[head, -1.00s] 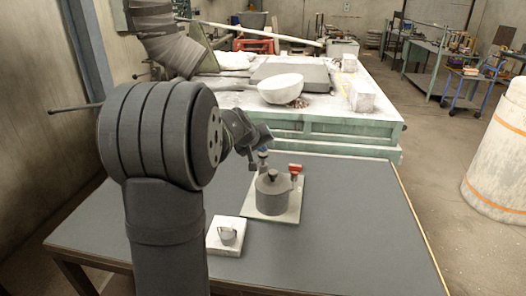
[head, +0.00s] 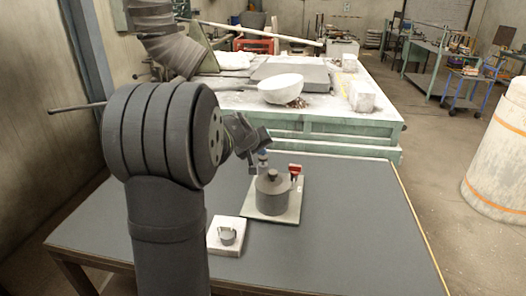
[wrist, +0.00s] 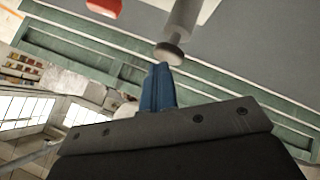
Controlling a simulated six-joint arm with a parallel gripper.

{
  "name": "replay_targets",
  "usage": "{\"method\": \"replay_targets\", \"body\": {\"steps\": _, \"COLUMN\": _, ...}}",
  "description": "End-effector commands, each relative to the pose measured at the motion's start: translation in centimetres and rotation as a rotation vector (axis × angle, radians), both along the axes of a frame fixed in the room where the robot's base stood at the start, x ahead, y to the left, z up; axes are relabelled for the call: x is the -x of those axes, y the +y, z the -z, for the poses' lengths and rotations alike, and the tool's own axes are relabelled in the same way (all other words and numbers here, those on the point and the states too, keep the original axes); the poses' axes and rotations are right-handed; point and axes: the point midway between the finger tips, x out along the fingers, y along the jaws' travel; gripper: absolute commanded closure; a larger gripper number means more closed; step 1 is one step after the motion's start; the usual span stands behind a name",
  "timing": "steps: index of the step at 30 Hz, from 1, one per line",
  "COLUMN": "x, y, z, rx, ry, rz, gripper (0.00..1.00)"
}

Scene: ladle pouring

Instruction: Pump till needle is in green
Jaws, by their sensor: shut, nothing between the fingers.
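The pump unit is a dark grey pot (head: 272,197) on a pale base plate (head: 252,211). A red-topped part (head: 295,169) stands at its back right. My gripper (head: 262,157) is at the back left of the pot. In the wrist view its blue fingers (wrist: 160,70) are closed together and empty. Their tips are close to a grey rod with a flat round knob (wrist: 170,53); I cannot tell whether they touch. A pale block (head: 223,249) with a small round metallic piece stands in front left. No needle or green zone can be made out.
The dark table (head: 340,215) is clear to the right of the pump. Behind it stands a green workbench (head: 330,130) with a white bowl (head: 281,88) and pale blocks.

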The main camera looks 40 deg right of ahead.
Motion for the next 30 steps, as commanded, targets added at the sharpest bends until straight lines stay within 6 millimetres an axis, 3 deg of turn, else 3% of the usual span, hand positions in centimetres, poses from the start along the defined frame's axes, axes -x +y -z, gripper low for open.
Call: {"method": "replay_targets", "body": {"steps": 30, "x": 0.05, "y": 0.03, "z": 1.03, "rx": -0.002, "ry": 0.003, "rz": 0.000, "gripper": 1.00}}
